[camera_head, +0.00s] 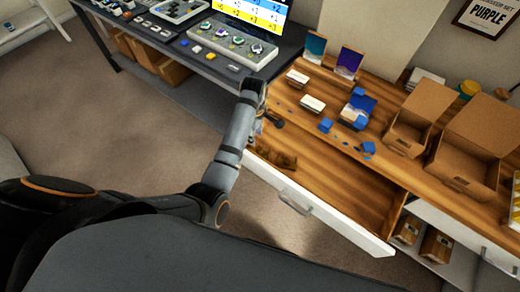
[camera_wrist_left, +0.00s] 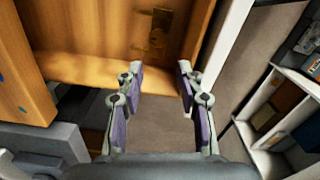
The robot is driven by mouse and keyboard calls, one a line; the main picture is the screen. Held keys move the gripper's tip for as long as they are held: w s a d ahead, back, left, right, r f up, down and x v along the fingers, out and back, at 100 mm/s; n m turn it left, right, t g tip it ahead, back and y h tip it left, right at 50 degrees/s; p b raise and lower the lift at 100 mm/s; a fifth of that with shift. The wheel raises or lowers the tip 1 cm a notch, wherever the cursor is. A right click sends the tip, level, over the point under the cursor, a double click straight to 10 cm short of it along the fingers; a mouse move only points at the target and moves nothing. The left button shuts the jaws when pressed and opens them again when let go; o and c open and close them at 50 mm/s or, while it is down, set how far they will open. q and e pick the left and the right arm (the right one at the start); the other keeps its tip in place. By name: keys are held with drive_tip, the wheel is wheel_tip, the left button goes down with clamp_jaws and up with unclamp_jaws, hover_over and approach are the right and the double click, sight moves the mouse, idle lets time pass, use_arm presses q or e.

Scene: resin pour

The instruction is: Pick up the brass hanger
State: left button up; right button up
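The drawer (camera_head: 340,197) under the wooden worktop is pulled open. A brownish, brass-coloured piece (camera_head: 278,158) lies in its left end. In the left wrist view a flat brass piece (camera_wrist_left: 161,18), which looks like the brass hanger, lies on the wooden drawer floor beyond the fingertips. Its full outline is hard to make out. My left gripper (camera_head: 259,127) is at the drawer's left end, small and partly hidden by its arm in the head view. In the left wrist view the gripper (camera_wrist_left: 160,68) is open, with nothing between its fingers. My right gripper is not in view.
The worktop (camera_head: 400,180) holds open cardboard boxes (camera_head: 470,160), blue pieces (camera_head: 326,125) and cards (camera_head: 312,104). A dark desk with a control panel (camera_head: 233,43) stands at the upper left. The drawer front has a grey handle (camera_head: 295,204). Carpet lies clear before it.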

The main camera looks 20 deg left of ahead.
sight(260, 150)
use_arm(q)
wheel_tip(260, 150, down, 3)
drive_tip(key=shift+r, duration=0.1)
drive_tip(key=shift+w+f, duration=0.15)
drive_tip(key=shift+f, duration=0.1)
drive_tip(key=shift+d+f, duration=0.25)
drive_tip(key=shift+f, duration=0.2)
drive_tip(key=f, duration=0.2)
drive_tip(key=d+f, duration=0.1)
drive_tip(key=shift+s+f, duration=0.25)
drive_tip(key=shift+f, duration=0.4)
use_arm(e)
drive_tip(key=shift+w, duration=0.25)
use_arm(q)
clamp_jaws()
